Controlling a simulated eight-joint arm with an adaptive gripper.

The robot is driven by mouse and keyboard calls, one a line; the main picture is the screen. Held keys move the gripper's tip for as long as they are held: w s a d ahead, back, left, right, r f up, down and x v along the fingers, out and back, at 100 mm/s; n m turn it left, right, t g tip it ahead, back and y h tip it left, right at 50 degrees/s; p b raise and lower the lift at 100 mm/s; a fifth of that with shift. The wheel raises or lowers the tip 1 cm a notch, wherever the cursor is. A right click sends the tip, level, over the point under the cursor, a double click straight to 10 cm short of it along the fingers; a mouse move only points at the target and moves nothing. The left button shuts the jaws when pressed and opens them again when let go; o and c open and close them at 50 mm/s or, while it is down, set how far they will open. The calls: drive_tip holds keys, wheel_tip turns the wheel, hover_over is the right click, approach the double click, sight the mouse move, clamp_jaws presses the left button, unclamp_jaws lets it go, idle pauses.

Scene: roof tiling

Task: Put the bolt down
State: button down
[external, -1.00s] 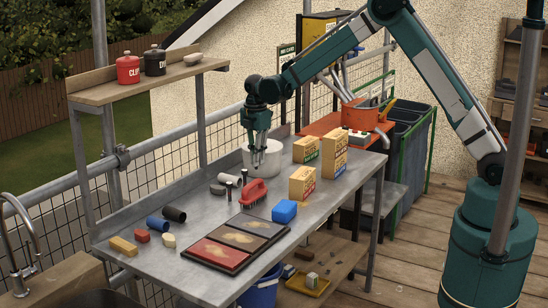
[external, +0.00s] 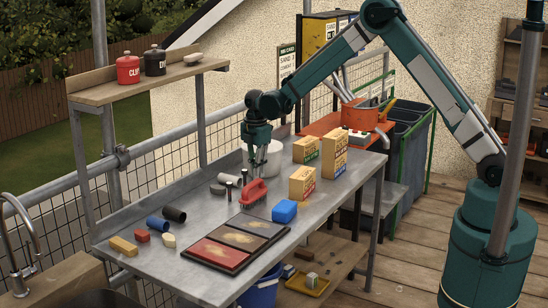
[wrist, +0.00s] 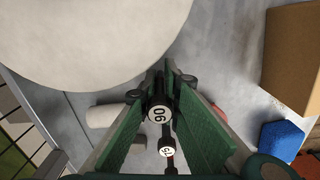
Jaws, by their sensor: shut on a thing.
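My gripper (external: 256,174) is low over the grey metal workbench (external: 190,262), in front of the white round tub (external: 274,158). In the external view a dark upright bolt (external: 229,191) stands on the bench left of the gripper.
A red-handled brush (external: 253,191) lies just in front of the gripper. Cardboard boxes (external: 302,184) and a blue block (external: 285,211) are to the right. Dark and blue cylinders (external: 174,214) lie to the left. A framed panel (external: 215,254) lies at the front.

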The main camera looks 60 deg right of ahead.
drive_tip(key=shift+f, duration=0.35)
drive_tip(key=c, duration=2.6)
unclamp_jaws()
drive_tip(key=shift+o, duration=0.2)
drive_tip(key=shift+r, duration=0.2)
wheel_tip(320, 180, up, 12)
drive_tip(key=shift+p, duration=0.5)
